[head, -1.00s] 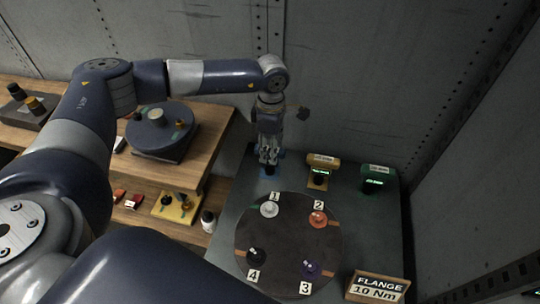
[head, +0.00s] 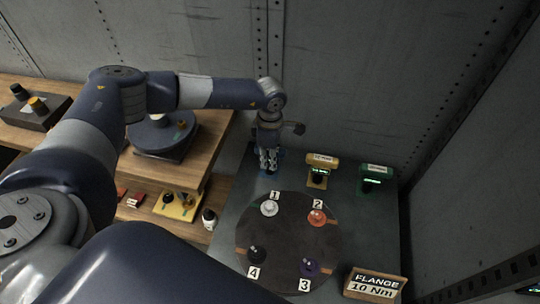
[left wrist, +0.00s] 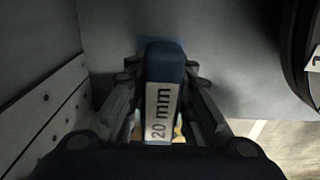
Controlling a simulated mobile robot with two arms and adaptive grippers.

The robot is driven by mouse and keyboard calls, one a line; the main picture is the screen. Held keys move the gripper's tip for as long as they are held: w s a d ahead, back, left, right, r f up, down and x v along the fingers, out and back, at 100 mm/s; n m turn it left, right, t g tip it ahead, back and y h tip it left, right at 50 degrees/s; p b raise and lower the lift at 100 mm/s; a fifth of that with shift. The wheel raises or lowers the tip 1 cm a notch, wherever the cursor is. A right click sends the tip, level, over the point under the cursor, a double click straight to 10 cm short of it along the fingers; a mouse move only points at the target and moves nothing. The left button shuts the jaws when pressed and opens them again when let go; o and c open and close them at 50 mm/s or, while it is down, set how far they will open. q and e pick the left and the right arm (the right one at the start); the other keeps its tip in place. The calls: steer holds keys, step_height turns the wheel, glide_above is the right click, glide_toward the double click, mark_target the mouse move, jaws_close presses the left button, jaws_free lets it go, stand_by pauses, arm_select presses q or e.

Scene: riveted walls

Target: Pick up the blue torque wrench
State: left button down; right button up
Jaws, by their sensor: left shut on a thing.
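My right gripper is not in view.
An orange tool (head: 322,160) and a green tool (head: 375,170) stand to the right. A round flange (head: 285,235) with numbered coloured bolts lies in front. A "FLANGE 10 Nm" sign (head: 376,285) stands front right. A wooden bench (head: 215,140) is left; a wall is behind.

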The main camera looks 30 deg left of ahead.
arm_select(q)
steer(key=shift+r, duration=0.1)
steer(key=shift+w+r, duration=0.1)
steer(key=shift+r, duration=0.15)
step_height(320, 180, up, 8)
steer(key=shift+r+b, duration=0.2)
steer(key=shift+b, duration=0.75)
steer(key=shift+r, duration=0.5)
steer(key=c, duration=2.1)
jaws_free()
jaws_close()
